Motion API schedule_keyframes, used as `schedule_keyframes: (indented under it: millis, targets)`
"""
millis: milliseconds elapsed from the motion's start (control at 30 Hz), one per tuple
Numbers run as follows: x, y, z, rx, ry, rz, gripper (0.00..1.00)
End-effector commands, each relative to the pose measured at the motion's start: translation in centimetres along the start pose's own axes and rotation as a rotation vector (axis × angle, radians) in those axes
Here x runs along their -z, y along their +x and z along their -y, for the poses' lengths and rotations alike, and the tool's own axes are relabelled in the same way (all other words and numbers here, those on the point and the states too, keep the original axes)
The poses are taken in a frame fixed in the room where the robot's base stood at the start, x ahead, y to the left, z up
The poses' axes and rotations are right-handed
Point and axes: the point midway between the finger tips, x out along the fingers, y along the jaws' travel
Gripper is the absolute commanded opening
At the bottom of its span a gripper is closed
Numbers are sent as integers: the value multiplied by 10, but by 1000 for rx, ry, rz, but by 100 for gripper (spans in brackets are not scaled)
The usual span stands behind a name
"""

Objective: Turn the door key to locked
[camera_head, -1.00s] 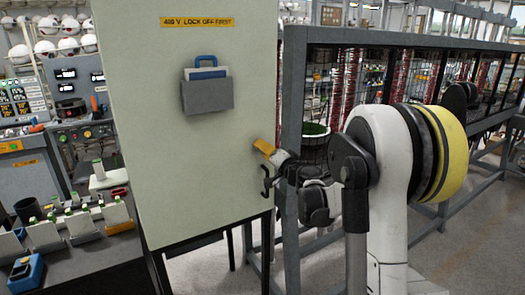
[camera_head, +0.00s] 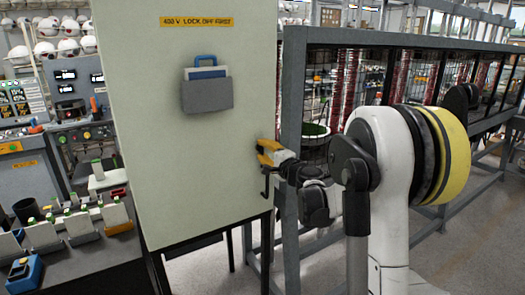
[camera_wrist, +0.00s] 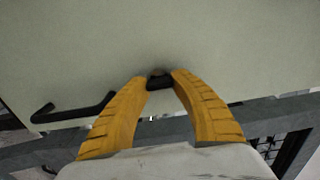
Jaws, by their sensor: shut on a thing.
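The pale cabinet door (camera_head: 150,140) stands upright at the left of the head view, and its plain face fills the top of the wrist view (camera_wrist: 160,35). The door key (camera_wrist: 158,83) is a small dark piece on the door face, between the yellow fingertips of my gripper (camera_wrist: 160,78). My gripper is shut on it, near the door's right edge. I cannot read a lock mark or the key's exact angle.
A black hooked handle (camera_wrist: 75,112) sticks out of the door beside my gripper; it also shows below my gripper in the head view (camera_head: 266,184). A grey document pocket (camera_head: 207,95) hangs on the door. A grey frame post (camera_head: 291,140) stands close behind my gripper.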

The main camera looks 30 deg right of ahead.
Motion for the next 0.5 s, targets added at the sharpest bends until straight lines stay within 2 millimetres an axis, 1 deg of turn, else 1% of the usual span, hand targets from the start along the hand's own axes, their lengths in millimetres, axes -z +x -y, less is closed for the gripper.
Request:
schedule_keyframes:
  millis: [433,467,500]
  targets:
    - [0,0,1,1,11,0,0]
    - [0,0,1,1,10,0,38]
    - [0,0,1,1,10,0,50]
